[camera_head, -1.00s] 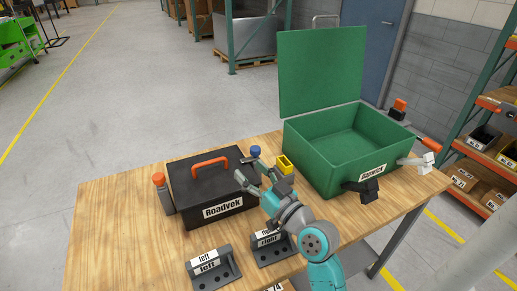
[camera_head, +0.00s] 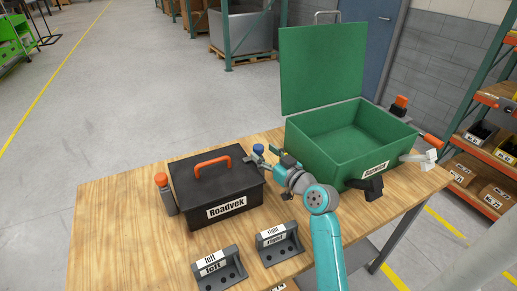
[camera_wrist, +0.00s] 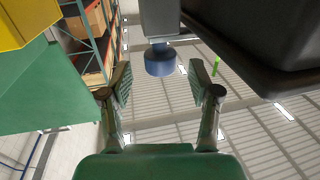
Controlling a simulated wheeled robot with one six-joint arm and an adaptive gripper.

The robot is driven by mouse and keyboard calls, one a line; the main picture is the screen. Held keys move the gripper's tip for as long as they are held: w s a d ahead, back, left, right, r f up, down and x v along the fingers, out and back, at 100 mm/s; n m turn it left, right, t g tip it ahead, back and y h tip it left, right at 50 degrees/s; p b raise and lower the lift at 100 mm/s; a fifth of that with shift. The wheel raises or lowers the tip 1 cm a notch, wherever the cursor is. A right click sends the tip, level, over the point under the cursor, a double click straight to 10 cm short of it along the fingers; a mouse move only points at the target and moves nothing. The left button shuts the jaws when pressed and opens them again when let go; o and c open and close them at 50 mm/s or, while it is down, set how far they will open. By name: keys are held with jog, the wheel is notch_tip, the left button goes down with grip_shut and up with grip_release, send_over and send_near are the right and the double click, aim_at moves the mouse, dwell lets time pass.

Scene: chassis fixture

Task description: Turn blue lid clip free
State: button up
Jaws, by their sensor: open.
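The blue lid clip (camera_head: 258,149) is at the right side of the black Roadvek box (camera_head: 217,208), beside its lid. In the wrist view the clip's blue round end (camera_wrist: 159,60) hangs from a grey body, between and beyond my fingers. My gripper (camera_head: 265,160) is at the clip from the right. In the wrist view my gripper (camera_wrist: 161,84) is open, one finger on each side of the blue end, with gaps visible. Whether a finger touches the clip is hard to tell.
The green open box (camera_head: 350,140) stands to the right, with a black clip (camera_head: 371,187) and a white clip (camera_head: 423,159) on it. An orange-capped clip (camera_head: 162,189) is on the black box's left. Left (camera_head: 217,269) and right (camera_head: 281,243) labelled holders stand in front.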

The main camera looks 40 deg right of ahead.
aim_at(262, 151)
jog(key=shift+w+d, duration=0.2)
jog(key=shift+w, duration=1.55)
jog(key=c, duration=1.2)
